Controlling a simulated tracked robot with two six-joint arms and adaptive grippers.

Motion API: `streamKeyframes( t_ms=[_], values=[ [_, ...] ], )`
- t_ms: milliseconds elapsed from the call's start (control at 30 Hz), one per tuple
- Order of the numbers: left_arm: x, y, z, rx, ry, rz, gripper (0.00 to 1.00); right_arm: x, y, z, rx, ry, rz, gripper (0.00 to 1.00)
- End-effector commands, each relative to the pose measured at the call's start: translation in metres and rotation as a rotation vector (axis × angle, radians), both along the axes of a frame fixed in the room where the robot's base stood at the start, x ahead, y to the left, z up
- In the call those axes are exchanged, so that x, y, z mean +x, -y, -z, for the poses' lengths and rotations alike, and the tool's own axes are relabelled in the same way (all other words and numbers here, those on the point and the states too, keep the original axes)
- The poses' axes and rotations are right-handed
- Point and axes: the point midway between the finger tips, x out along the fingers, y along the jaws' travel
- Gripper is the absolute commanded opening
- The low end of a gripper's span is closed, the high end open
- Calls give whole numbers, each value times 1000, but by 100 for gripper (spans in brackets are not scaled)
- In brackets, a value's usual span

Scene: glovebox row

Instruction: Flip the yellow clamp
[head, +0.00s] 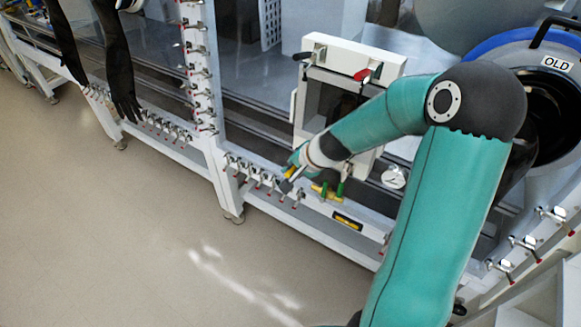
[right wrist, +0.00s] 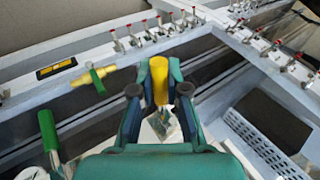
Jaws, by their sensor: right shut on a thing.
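The yellow clamp (right wrist: 160,82) shows in the right wrist view as a yellow handle standing between my right gripper's fingers. My right gripper (right wrist: 159,95) is shut on it, with a teal and dark finger on each side. A grey metal part of the clamp shows just below the handle. In the head view my right gripper (head: 291,173) is at the rail of the glovebox front, left of the small door, and it mostly hides the clamp. My left gripper is not in view.
Several red-tipped clamps (head: 262,178) line the rail beside my right gripper. Green-handled yellow fittings (head: 327,191) are close on its right. A white-framed door (head: 340,95) is behind my forearm. Black gloves (head: 121,75) hang at the left. The floor (head: 120,240) in front is clear.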

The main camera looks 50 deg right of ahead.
Motion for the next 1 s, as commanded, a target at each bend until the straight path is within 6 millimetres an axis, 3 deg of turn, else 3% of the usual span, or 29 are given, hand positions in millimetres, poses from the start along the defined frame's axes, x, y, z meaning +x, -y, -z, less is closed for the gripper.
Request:
streamKeyframes(
  t_ms=[133,167,300,333,700,1000],
  values=[
    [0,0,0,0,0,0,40,2,4,-3,-8,8,8,0],
    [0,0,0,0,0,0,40,2,4,-3,-8,8,8,15],
    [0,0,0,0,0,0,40,2,3,-2,-6,6,6,39],
    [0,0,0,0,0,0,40,1,2,-2,-5,5,6,40],
    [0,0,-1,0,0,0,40,0,1,-3,-3,5,2,40],
    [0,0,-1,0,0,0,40,-14,0,-24,-6,8,2,40]
  ],
)
